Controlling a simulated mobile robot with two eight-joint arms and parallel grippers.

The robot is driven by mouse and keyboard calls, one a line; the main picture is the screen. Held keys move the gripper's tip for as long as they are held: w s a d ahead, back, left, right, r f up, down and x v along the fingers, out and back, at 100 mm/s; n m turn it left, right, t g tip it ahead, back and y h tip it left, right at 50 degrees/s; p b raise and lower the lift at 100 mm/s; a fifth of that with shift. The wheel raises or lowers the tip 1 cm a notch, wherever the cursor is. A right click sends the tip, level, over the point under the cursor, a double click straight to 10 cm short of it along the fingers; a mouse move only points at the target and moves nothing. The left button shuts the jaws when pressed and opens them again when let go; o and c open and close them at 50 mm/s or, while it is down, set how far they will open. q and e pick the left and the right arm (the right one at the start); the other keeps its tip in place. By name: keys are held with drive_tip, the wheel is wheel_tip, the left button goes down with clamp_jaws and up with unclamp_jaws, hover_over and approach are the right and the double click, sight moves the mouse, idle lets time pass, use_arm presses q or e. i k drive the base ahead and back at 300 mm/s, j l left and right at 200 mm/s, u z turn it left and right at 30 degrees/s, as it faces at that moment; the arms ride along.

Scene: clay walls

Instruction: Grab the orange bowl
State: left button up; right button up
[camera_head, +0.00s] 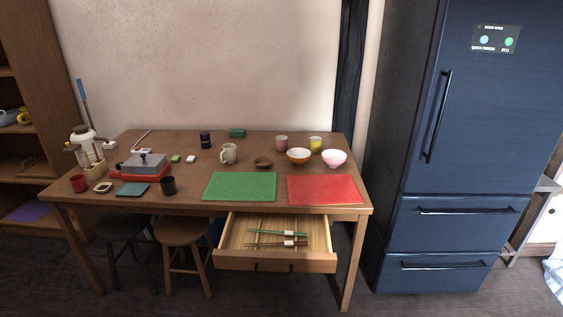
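The orange bowl (298,157) stands upright on the wooden table (180,199), right of its middle, behind the red mat. It has an orange-brown outside and a pale inside. A pink and white bowl (334,159) stands close to its right, and a small dark brown bowl (263,162) stands to its left. Neither of my grippers shows in the head view.
A green mat (240,187) and a red mat (325,190) lie along the front edge. An open drawer (275,262) juts out below. Stools (183,231) stand under the left side. A blue fridge (465,140) stands right.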

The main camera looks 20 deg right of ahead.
sight(298, 156)
drive_tip(key=l+u, duration=0.15)
drive_tip(key=u, duration=1.2)
drive_tip(key=l, duration=0.7)
drive_tip(key=k+l, duration=0.15)
drive_tip(key=l, duration=1.3)
